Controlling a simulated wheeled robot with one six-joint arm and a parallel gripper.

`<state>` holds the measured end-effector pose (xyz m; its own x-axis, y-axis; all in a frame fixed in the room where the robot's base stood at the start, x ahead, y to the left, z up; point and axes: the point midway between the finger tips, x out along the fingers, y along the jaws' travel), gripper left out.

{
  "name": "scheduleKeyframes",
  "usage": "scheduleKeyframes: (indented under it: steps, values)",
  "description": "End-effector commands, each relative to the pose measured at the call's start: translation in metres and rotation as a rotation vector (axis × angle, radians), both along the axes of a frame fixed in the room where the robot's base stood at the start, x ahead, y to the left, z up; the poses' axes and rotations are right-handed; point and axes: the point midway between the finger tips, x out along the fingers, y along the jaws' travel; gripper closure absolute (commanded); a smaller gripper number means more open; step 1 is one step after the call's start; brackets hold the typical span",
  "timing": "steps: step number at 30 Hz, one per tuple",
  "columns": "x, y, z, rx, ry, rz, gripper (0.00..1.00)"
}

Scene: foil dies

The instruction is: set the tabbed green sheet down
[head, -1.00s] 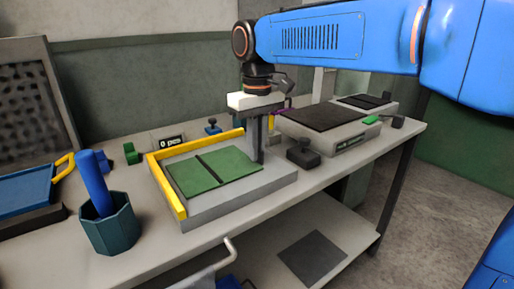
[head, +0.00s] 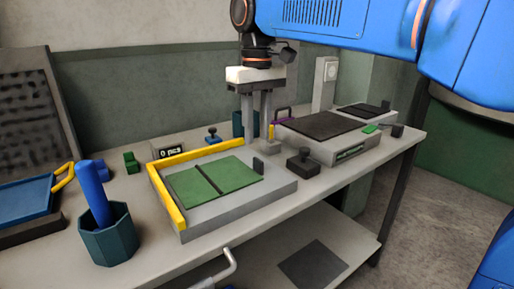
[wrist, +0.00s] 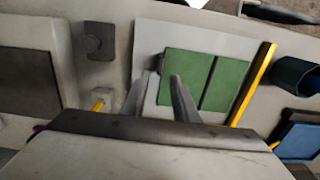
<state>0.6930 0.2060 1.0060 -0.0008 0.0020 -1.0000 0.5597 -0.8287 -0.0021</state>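The green sheet (head: 213,183) lies flat on a light grey bed (head: 260,198), with a dark line across its middle. A dark upright tab (head: 258,165) stands at its right end. In the wrist view the sheet (wrist: 187,80) lies just ahead of the fingers. My gripper (head: 259,147) is behind and above the bed's back right corner, clear of the tab. Its two fingers are apart with nothing held between them. In the wrist view my gripper (wrist: 164,76) has its fingertips near the tab end, partly covering the bed.
A yellow fence (head: 165,192) edges the bed's left and back sides. A black knobbed block (head: 303,160) sits close to its right, then a dark-topped grey unit (head: 322,127). A teal cup (head: 108,235) with a blue cylinder stands front left. A "0 pcs" display (head: 169,152) stands behind.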

Motion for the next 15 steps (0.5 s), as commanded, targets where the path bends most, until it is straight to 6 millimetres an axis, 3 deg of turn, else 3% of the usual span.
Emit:
scheduleKeyframes:
  steps: [7,15]
  values:
    - [0.001,0.0,0.034,0.001,-0.001,0.0,0.73]
    - [0.0,0.0,0.043,0.0,0.0,0.0,0.73]
